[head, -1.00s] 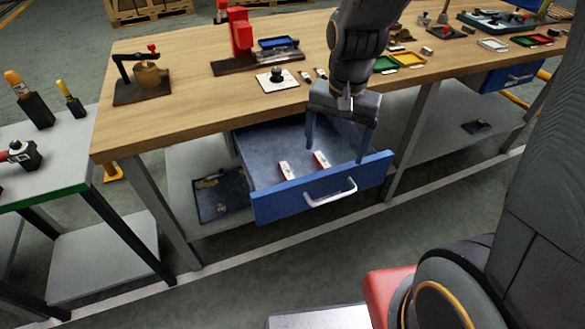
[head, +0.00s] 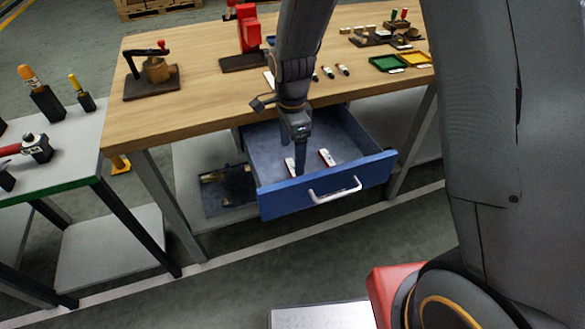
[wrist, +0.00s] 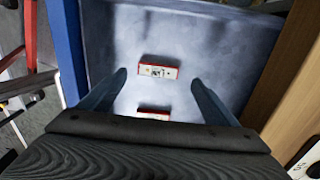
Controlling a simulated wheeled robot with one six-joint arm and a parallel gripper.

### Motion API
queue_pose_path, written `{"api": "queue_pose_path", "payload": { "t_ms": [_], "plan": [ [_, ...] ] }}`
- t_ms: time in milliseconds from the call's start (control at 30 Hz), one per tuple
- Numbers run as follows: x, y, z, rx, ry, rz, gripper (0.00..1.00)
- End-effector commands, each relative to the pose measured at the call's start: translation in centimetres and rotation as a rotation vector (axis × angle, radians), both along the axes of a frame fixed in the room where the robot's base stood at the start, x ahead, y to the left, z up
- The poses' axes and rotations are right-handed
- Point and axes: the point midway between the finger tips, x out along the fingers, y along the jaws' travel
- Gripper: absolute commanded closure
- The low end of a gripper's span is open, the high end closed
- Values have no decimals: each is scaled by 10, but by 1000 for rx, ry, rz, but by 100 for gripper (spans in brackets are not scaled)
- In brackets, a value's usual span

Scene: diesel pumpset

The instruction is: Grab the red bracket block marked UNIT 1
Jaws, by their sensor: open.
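Two small white blocks with red edges lie in the open blue drawer. The left block (head: 290,167) is partly beside my gripper (head: 300,168); the right block (head: 327,157) lies clear of it. In the wrist view, one block (wrist: 158,72) lies between and slightly beyond the spread fingertips of my gripper (wrist: 158,80). The other block (wrist: 153,112) is partly hidden behind the gripper body. My gripper is open and empty. Dark marks show on the upper block in that view, but I cannot read which one says UNIT 1.
The drawer's blue front (head: 330,184) with its silver handle (head: 335,190) stands pulled out under the wooden workbench (head: 200,80). The drawer floor is otherwise bare. A grey side table (head: 60,145) with tools stands at left.

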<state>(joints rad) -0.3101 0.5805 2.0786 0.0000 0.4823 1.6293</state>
Motion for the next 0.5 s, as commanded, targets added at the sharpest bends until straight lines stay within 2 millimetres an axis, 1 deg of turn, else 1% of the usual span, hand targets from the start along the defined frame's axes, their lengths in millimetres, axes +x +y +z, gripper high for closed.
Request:
{"api": "queue_pose_path", "payload": {
  "t_ms": [100,233,367,500],
  "plan": [
    [-4,-1,-16,-1,5,0,17],
    [-5,-1,-33,-1,3,1,17],
    [-4,-1,-42,0,2,1,17],
    [-4,-1,-44,0,0,1,17]
  ]
}}
